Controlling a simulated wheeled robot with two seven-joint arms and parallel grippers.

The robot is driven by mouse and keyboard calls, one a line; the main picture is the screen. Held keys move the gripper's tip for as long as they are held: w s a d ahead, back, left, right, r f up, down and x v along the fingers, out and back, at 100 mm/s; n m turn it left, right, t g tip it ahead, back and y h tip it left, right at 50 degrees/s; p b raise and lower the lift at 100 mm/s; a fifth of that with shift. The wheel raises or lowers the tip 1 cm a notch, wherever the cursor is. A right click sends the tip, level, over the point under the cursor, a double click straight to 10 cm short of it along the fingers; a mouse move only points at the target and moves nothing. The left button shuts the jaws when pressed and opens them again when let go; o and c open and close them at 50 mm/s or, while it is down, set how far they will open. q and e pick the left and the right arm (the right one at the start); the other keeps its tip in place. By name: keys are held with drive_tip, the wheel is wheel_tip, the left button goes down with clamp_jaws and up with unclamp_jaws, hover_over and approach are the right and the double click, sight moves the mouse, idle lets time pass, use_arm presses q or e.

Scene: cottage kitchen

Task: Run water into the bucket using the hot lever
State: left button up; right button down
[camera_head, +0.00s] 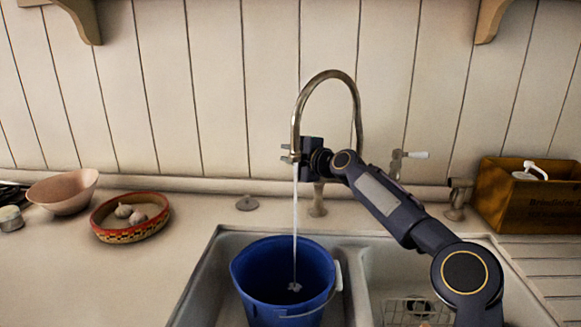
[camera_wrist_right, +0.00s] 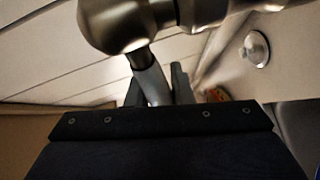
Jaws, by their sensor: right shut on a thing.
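The blue bucket (camera_head: 255,285) stands upright in the left sink basin, its pale handle resting at its right side. A thin stream of water (camera_head: 295,215) runs from the curved metal tap (camera_head: 330,76) down into it. My left gripper is out of view.
A second lever with a white handle (camera_head: 414,155) sits right of the tap. A wooden box (camera_head: 530,205) stands at the right. A patterned bowl with garlic (camera_head: 130,235) and a pink bowl (camera_head: 62,190) are on the left counter. The right basin holds a wire rack (camera_head: 405,308).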

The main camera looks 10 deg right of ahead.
use_arm(q)
drive_tip(key=shift+p, duration=0.35)
use_arm(e)
drive_tip(key=shift+s+d+f+n+g+y, duration=0.1)
drive_tip(key=shift+s+n+g+y, duration=0.55)
drive_tip(key=shift+n+g+y, duration=0.25)
drive_tip(key=shift+s+d+f+n+g+y, duration=0.1)
drive_tip(key=shift+s+n+g+y, duration=0.6)
drive_tip(key=shift+y, duration=0.3)
drive_tip(key=c, duration=1.3)
unclamp_jaws()
drive_tip(key=shift+r, duration=0.15)
